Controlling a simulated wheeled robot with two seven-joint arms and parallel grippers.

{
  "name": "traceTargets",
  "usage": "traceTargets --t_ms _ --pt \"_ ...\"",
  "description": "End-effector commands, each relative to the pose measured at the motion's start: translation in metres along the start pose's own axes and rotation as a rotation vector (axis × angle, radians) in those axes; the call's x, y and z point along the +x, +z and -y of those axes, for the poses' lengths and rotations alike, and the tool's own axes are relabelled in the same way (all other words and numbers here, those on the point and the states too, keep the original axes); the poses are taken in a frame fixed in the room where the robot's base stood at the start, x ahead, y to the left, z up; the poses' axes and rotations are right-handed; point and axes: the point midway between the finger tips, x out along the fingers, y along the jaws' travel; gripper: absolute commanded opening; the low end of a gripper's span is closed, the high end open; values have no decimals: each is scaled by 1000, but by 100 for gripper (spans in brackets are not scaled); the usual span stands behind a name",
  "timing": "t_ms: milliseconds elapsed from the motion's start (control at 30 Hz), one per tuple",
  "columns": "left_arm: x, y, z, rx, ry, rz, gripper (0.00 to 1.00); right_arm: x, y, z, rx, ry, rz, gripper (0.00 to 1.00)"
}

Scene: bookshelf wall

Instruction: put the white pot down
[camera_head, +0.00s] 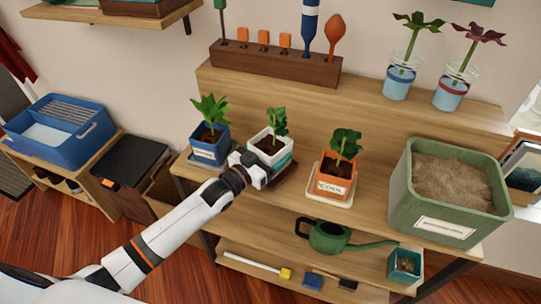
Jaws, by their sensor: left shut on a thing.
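The white pot (267,156) with dark soil and a leafy green plant (277,122) is at the middle of the wooden bench. My left gripper (262,168) reaches in from the lower left and is shut on the pot's near side, partly hiding it. A dark saucer (288,177) shows just below and right of the pot. I cannot tell whether the pot touches it. The pot looks upright. My right gripper is not in view.
A blue pot (208,149) stands close at the left, and an orange pot (332,183) on a pale saucer at the right. A green soil bin (399,188) fills the bench's right end. A tool rack (290,68) and two jars (398,82) stand on the raised back shelf.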

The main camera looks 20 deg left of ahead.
Motion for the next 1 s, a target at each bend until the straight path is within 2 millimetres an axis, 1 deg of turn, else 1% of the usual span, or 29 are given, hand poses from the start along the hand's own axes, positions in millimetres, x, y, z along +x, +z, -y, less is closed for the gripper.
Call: traceTargets --t_ms 33,133,433,533,567,633,667,867,933,1000 --pt "0 -6 0 0 0 3 42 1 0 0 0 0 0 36" --pt "1 -15 0 1 0 5 42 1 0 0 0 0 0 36" --pt "0 -17 0 1 -1 6 42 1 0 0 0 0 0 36" --pt "0 -20 0 1 0 5 42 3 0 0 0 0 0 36" --pt "0 -22 0 1 0 1 85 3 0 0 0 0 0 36" --pt "0 -21 0 1 0 0 96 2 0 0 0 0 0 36" --pt "0 -21 0 1 0 0 100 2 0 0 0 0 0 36" --pt "0 -21 0 1 0 1 100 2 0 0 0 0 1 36" --pt "0 -18 0 1 0 1 100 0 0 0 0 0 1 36" --pt "-5 -20 0 0 0 -2 100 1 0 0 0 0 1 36"
